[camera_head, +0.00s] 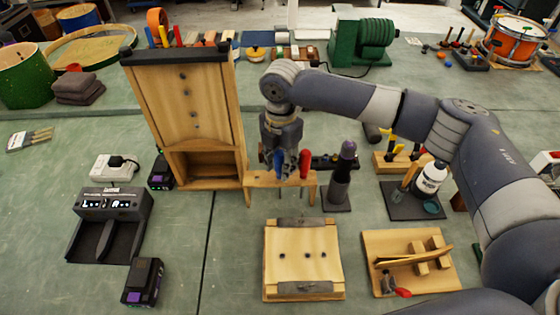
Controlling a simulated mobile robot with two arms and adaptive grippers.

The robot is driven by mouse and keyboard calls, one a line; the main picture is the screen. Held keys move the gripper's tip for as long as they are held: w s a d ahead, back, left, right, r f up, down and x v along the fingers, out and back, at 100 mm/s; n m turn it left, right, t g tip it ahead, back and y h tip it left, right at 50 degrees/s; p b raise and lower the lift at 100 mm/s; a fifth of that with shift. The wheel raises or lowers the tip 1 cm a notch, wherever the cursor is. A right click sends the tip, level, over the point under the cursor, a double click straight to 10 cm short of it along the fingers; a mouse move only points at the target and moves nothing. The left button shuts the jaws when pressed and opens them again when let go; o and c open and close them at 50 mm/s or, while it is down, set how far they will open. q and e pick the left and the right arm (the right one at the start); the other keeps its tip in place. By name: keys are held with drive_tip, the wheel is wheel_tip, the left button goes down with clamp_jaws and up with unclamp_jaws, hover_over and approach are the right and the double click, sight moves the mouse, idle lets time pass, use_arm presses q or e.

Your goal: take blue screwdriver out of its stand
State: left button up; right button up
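The blue screwdriver (279,164) stands upright in a small wooden stand (258,182), only its handle's upper part clear to see. A red-handled screwdriver (304,164) stands to its right in the same stand. My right gripper (286,166) points down right at the blue handle, with its fingers partly overlapping it. Whether the fingers touch or grip the handle cannot be made out. My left gripper is not in view.
A tall wooden cabinet (188,90) stands close to the left of the stand. A dark post-like tool (340,180) stands close to the right. A wooden board (302,268) lies in front, with a wooden jig (412,240) beside it.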

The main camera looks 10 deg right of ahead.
clamp_jaws()
drive_tip(key=shift+r, duration=0.1)
wheel_tip(320, 180, up, 18)
drive_tip(key=b, duration=0.3)
idle(0.3)
